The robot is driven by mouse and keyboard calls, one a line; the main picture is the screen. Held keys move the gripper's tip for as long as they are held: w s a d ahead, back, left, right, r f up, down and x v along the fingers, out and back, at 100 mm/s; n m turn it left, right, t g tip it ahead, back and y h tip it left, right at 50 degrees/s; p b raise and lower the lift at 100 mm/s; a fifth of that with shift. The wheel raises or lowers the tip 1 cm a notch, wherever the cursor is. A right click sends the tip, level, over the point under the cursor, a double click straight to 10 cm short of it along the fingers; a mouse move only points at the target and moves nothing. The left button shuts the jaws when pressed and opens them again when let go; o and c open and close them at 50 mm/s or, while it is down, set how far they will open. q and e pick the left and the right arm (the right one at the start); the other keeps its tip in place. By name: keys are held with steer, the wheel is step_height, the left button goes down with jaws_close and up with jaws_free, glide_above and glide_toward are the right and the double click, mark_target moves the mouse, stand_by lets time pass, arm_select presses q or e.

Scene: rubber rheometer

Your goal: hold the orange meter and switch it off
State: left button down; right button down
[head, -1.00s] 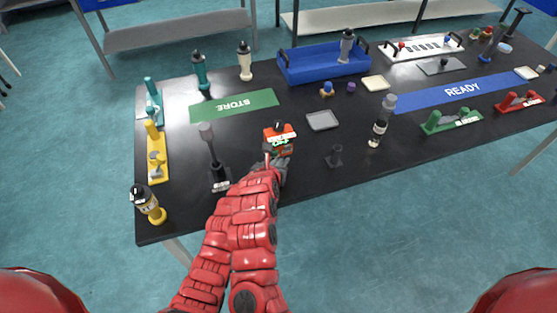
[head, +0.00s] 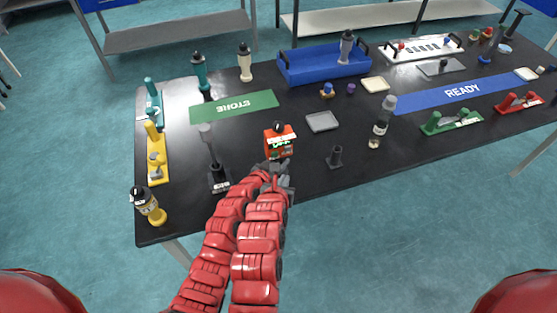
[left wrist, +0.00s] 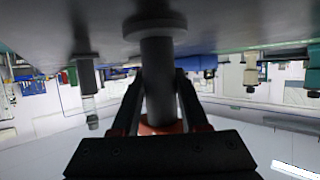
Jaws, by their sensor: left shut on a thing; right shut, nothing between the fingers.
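The orange meter (head: 280,141) stands upright near the table's front edge in the head view. It has a black knob on top and a pale panel with green marks, too small to read. My left gripper (head: 277,165) is low at the meter. In the left wrist view, which is upside down, its fingers (left wrist: 158,98) are shut around the meter's dark grey stem (left wrist: 158,70), with a bit of orange body past them. My right gripper (head: 284,181) is shut and empty, just below the left one, apart from the meter's face. The arms partly hide the left gripper.
A black post on a stand (head: 218,180) is close left of the meter. A grey tray (head: 322,122) and a small dark holder (head: 336,157) are to its right.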

arm_select(q)
steer(key=shift+c, duration=1.7)
jaws_free()
